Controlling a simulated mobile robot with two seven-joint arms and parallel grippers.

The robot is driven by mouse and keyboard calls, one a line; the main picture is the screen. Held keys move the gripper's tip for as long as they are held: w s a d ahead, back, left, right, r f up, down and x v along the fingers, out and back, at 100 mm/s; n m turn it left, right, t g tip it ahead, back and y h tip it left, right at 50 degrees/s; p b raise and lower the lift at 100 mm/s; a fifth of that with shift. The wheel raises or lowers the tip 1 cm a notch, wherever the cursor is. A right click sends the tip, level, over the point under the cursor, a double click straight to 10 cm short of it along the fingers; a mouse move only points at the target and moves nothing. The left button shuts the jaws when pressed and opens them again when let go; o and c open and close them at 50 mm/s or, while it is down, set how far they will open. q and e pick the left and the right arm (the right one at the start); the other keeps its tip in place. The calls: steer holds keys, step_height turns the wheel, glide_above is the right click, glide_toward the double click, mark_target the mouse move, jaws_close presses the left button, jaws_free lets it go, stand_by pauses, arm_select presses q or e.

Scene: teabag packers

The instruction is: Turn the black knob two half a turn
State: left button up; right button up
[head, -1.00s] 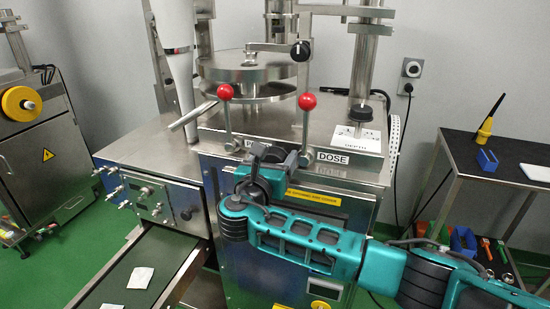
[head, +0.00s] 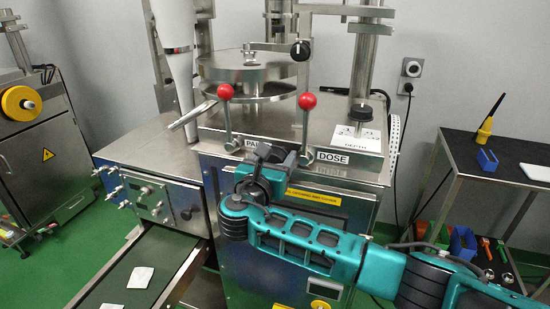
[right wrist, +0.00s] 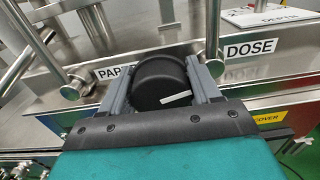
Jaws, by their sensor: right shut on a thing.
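The black knob (right wrist: 158,80) is round, with a white mark on its face. In the head view the gripper mostly hides the knob. My left gripper is not in view.
Two red-ball levers (head: 225,92) (head: 308,101) rise close to my right gripper. Another black knob (head: 361,112) stands on the machine top by the DEPTH plate (head: 357,138). A side table (head: 520,188) stands at the right.

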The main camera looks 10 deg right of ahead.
steer(key=m+b, duration=0.1)
steer(key=m, duration=0.5)
steer(key=shift+d+f, duration=0.1)
steer(key=shift+f, duration=0.05)
stand_by(0.4)
steer(key=o, duration=0.7)
steer(key=shift+s, duration=0.1)
